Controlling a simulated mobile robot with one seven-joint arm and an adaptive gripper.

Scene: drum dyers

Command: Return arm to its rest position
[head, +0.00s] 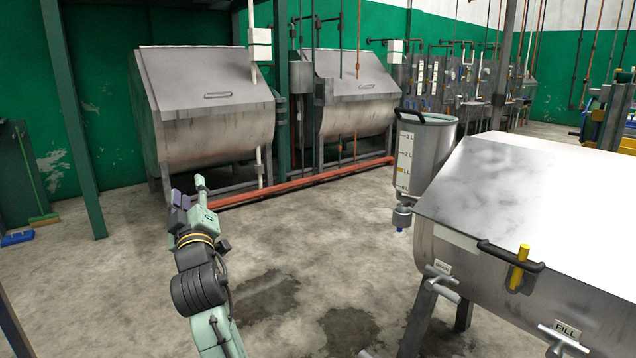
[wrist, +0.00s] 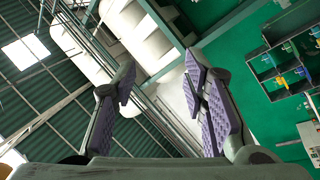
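My arm rises from the bottom of the head view, with my gripper (head: 187,192) at its upper end, pointing up and away over the bare floor. In the wrist view my gripper (wrist: 158,80) shows two fingers with purple pads, set well apart. Nothing is between them; only the roof and background show through the gap. My gripper is open and touches nothing in view.
A steel drum (head: 530,215) with a black-and-yellow handle stands at the right. Beside it is a measuring vessel (head: 432,150) marked in litres. Two closed drums (head: 205,110) stand behind an orange floor pipe (head: 300,182). The floor (head: 310,260) around my arm is clear, with dark damp patches.

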